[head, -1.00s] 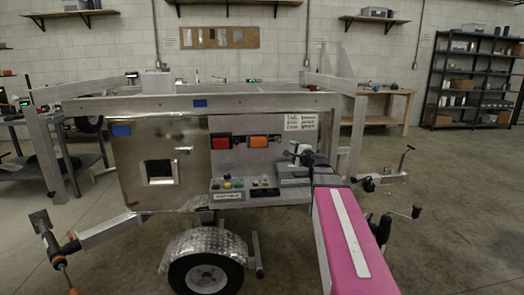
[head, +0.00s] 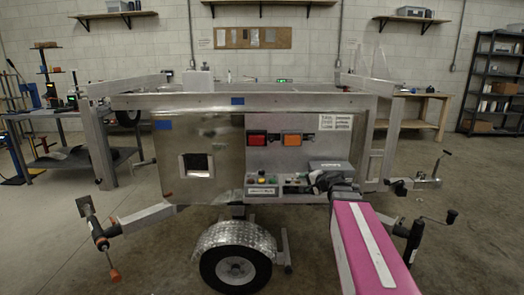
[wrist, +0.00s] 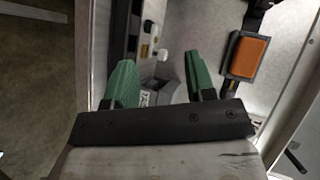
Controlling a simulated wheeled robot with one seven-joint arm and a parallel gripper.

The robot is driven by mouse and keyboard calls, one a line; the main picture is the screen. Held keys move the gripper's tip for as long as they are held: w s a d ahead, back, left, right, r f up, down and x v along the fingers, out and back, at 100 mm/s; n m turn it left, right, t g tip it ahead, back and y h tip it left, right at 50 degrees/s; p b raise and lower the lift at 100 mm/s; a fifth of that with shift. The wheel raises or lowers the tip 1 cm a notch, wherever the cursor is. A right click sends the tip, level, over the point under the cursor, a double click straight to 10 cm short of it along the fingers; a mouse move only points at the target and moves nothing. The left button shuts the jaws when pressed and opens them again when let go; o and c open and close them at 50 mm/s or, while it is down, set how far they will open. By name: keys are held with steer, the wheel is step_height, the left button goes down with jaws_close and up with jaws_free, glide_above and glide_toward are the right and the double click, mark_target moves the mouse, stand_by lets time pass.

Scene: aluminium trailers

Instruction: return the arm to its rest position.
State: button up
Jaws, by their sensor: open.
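My arm, with a pink link and a white stripe, reaches from the lower right of the head view towards the side of an aluminium trailer (head: 215,215). My gripper (head: 318,182) is at the end of it, in front of the right part of the control shelf; its fingers are hard to make out there. In the wrist view my gripper (wrist: 160,85) shows two green fingers set wide apart. It is open, with nothing held between them. A grey box with a label (wrist: 150,97) shows behind the gap between the fingers.
The trailer side carries a red lamp (head: 257,139), an orange lamp (head: 292,139) and a control panel with coloured buttons (head: 262,181). A wheel (head: 235,268) stands below. A crank (head: 440,222) sticks out at the right. Open concrete floor lies in front.

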steer(key=s+a+f+n+g+h, duration=0.35)
steer(key=s+f+n+g, duration=0.3)
steer(key=s+f, duration=0.7)
steer(key=s+d+f+n+g+h, duration=0.2)
steer(key=s+d+f+g+h, duration=0.1)
steer(key=s+f, duration=0.5)
steer(key=shift+s+d+f+n+g+h, duration=0.25)
steer(key=shift+s+n+g+h, duration=0.1)
steer(key=shift+g+h, duration=0.5)
